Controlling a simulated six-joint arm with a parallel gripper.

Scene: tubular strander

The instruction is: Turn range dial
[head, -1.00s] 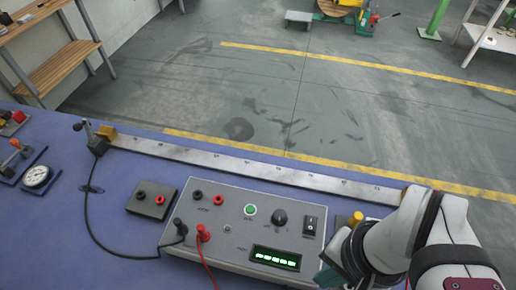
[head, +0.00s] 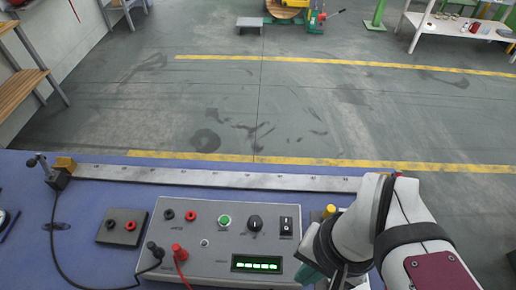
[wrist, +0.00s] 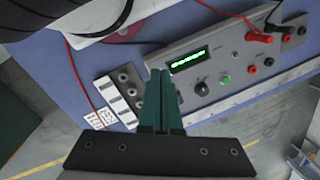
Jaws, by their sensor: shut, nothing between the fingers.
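The range dial is a black round knob (head: 255,223) on the grey meter box (head: 170,262), between a green button (head: 225,221) and a black rocker switch (head: 287,226). It also shows in the wrist view (wrist: 201,88), to the right of my fingers. My gripper (wrist: 160,74) is shut and empty, its green fingers together, apart from the dial in that picture. In the head view my gripper (head: 308,274) is at the box's right end, its tips partly hidden by my wrist. The green display (head: 257,263) is lit.
Red and black leads plug into the box's left side. A long metal ruler bar (head: 200,178) lies behind the box. A small black terminal block (head: 121,227) stands left of it. In the wrist view, a white-panelled block (wrist: 117,100) lies left of my fingers.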

